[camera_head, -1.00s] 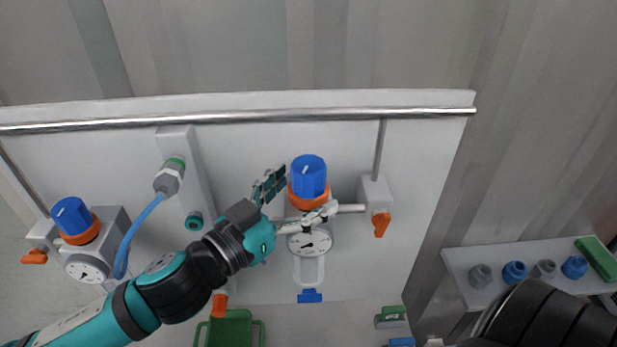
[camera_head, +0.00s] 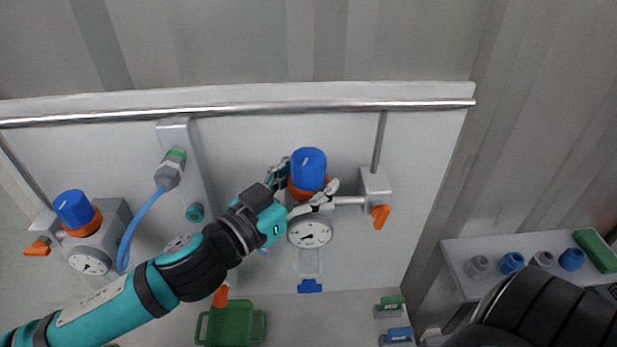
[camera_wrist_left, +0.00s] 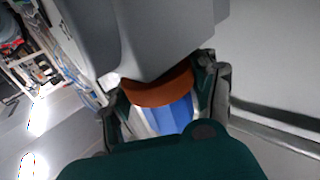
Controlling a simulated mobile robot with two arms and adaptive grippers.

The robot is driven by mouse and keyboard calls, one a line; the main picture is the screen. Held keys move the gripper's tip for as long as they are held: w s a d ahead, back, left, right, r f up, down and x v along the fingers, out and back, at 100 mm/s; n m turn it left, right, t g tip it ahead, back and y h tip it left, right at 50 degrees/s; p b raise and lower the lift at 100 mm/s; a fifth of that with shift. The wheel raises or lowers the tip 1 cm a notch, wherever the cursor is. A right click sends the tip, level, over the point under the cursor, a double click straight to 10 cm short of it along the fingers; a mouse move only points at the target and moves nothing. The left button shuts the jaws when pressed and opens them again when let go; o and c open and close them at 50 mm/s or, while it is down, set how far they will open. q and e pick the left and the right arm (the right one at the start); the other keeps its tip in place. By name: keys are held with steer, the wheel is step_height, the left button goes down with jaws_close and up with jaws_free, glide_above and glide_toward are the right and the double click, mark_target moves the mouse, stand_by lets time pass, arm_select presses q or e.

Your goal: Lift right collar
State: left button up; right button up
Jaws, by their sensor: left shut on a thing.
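The right collar (camera_head: 298,191) is an orange ring below a blue knob (camera_head: 309,165), above a round gauge (camera_head: 310,233) on the wall panel. My left gripper (camera_head: 308,182) reaches in from the left, one finger on each side of the collar and knob base. In the left wrist view, the orange collar (camera_wrist_left: 158,94) and blue knob (camera_wrist_left: 175,117) lie between the fingers (camera_wrist_left: 160,98), which are shut on the collar. The fingers hide the collar's sides. I cannot tell whether it is raised. My right gripper is out of view.
A left regulator has its own blue knob (camera_head: 74,208) and orange collar (camera_head: 85,227). An orange lever (camera_head: 380,215) sits close right of the held collar. A blue hose (camera_head: 138,230) hangs left. A shelf (camera_head: 462,262) with fittings stands right; a green tray (camera_head: 230,325) is below.

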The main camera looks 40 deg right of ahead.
arm_select(q)
steer(key=c, duration=0.4)
steer(key=shift+r+p, duration=0.85)
steer(key=shift+p, duration=0.05)
steer(key=o, duration=1.7)
steer(key=shift+f, duration=0.1)
steer(key=shift+a, duration=0.1)
steer(key=v, duration=1.2)
